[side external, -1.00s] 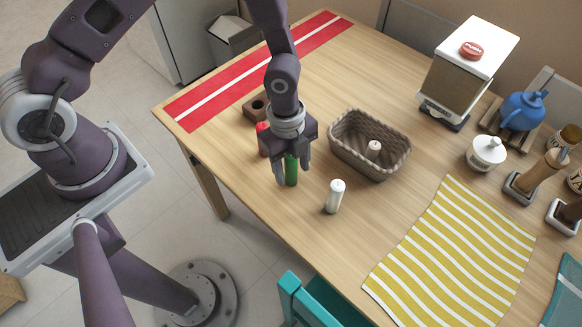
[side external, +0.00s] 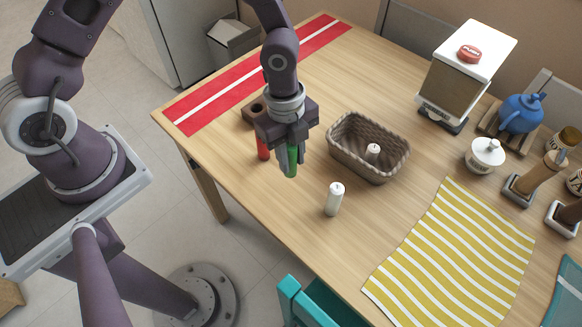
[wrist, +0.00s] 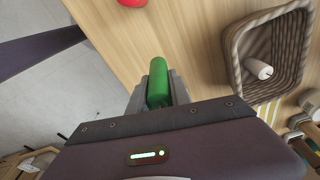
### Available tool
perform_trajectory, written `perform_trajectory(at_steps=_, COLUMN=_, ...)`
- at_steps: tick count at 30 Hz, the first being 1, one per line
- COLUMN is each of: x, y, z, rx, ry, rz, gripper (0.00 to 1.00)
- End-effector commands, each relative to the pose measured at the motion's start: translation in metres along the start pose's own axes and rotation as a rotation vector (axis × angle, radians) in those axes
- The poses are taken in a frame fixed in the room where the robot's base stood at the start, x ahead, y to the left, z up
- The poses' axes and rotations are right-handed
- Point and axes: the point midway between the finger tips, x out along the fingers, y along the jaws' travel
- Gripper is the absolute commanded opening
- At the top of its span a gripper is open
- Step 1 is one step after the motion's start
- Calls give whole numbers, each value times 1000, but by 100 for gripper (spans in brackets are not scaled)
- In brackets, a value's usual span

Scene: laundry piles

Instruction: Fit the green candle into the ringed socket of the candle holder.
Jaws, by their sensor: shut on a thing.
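The green candle (side external: 292,160) is upright between the fingers of my gripper (side external: 289,165), which is shut on it. It also shows in the wrist view (wrist: 158,84) between the two fingers. It appears held a little above the table. The candle holder (side external: 257,107) is a brown wooden block behind my gripper at the left. One dark socket hole shows in its top; my gripper hides part of it, and I cannot make out a ring.
A red candle (side external: 263,146) stands just left of my gripper. A white candle (side external: 335,198) stands at the front. A woven basket (side external: 345,165) with a white candle (side external: 373,152) inside is to the right. A red striped runner (side external: 230,85) lies behind.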

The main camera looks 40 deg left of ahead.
Motion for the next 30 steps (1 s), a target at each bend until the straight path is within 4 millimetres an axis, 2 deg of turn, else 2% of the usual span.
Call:
perform_trajectory(at_steps=1, x=-13, y=-2, z=-1, rx=-4, ry=1, rz=-5, gripper=0)
perform_trajectory(at_steps=4, x=-33, y=-1, z=-4, rx=-3, ry=1, rz=-3, gripper=0)
perform_trajectory(at_steps=8, x=-46, y=-8, z=2, rx=-63, ry=-4, rz=-6, gripper=0)
perform_trajectory(at_steps=11, x=-50, y=-27, z=21, rx=-211, ry=-15, rz=-18, gripper=0)
perform_trajectory(at_steps=17, x=-59, y=-77, z=89, rx=-682, ry=-33, rz=-64, gripper=0)
perform_trajectory(at_steps=21, x=-72, y=-108, z=154, rx=-1067, ry=-32, rz=-112, gripper=0)
perform_trajectory(at_steps=24, x=-82, y=-123, z=195, rx=-1296, ry=-21, rz=-146, gripper=0)
perform_trajectory(at_steps=27, x=-90, y=-131, z=223, rx=-1446, ry=-10, rz=-171, gripper=0)
perform_trajectory(at_steps=30, x=-93, y=-134, z=238, rx=-1523, ry=-2, rz=-183, gripper=0)
